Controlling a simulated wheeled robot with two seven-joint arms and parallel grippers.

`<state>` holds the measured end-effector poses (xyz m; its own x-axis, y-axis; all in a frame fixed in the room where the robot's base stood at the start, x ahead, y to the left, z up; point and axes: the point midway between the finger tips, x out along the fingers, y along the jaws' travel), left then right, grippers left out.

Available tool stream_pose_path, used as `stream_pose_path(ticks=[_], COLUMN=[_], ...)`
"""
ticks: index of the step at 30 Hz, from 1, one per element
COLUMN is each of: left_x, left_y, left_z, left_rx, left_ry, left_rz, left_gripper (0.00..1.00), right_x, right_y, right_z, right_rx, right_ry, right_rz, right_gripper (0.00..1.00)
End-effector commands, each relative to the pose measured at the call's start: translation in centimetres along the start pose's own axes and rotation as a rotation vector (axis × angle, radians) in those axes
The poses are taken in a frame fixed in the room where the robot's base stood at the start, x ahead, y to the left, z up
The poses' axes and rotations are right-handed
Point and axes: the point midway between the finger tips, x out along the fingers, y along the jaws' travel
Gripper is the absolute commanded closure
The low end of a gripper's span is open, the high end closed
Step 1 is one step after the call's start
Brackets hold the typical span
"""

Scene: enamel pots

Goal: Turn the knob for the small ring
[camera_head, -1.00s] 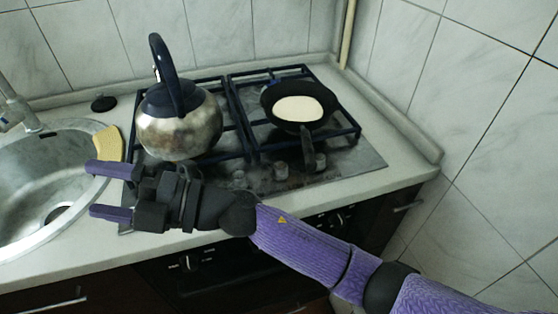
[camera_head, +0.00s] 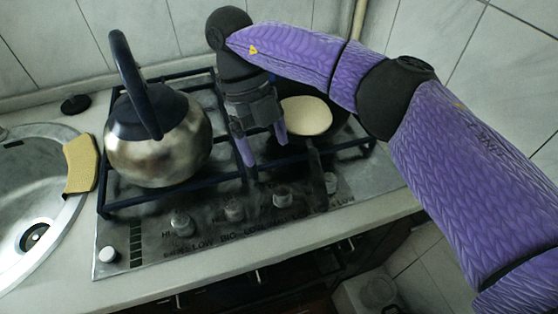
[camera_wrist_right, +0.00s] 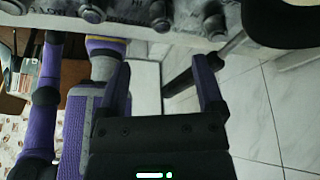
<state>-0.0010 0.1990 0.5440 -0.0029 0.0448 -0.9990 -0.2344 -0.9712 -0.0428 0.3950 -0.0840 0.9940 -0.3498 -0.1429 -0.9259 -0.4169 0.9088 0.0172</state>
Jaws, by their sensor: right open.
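The stove's control panel has a row of grey knobs along its front: one at the left (camera_head: 182,224), one left of the middle (camera_head: 234,208), one right of the middle (camera_head: 283,196) and one at the right (camera_head: 330,183). Lettering runs by them, but I cannot read which knob serves the small ring. My right gripper (camera_head: 265,150) is open and empty, pointing down over the hob behind the middle knobs. In the right wrist view, its fingers (camera_wrist_right: 163,85) are apart, with several knobs along the top edge. My left gripper is not in view.
A steel kettle (camera_head: 160,148) stands on the left burner grate. A dark pan with pale contents (camera_head: 307,116) sits on the right, its handle reaching toward the knobs. A sponge (camera_head: 81,164) lies by the sink (camera_head: 30,158). A white button (camera_head: 108,254) is at the panel's left.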

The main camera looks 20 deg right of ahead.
Motion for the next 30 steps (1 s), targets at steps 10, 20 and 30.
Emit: stream_pose_path(ticks=[10, 20, 30], left_x=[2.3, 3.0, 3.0], left_y=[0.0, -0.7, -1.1], left_z=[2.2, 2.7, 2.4], left_rx=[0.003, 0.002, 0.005], left_ry=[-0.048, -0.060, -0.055], left_rz=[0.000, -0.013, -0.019], left_gripper=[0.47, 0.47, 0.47], right_x=[7.1, 9.8, 9.7], right_y=[-0.4, -0.4, -0.4], right_z=[-0.1, -0.3, -0.3], right_rx=[0.008, 0.010, 0.009], right_ry=[0.014, 0.009, 0.009], right_rz=[-0.012, -0.013, -0.012], right_gripper=[0.14, 0.14, 0.54])
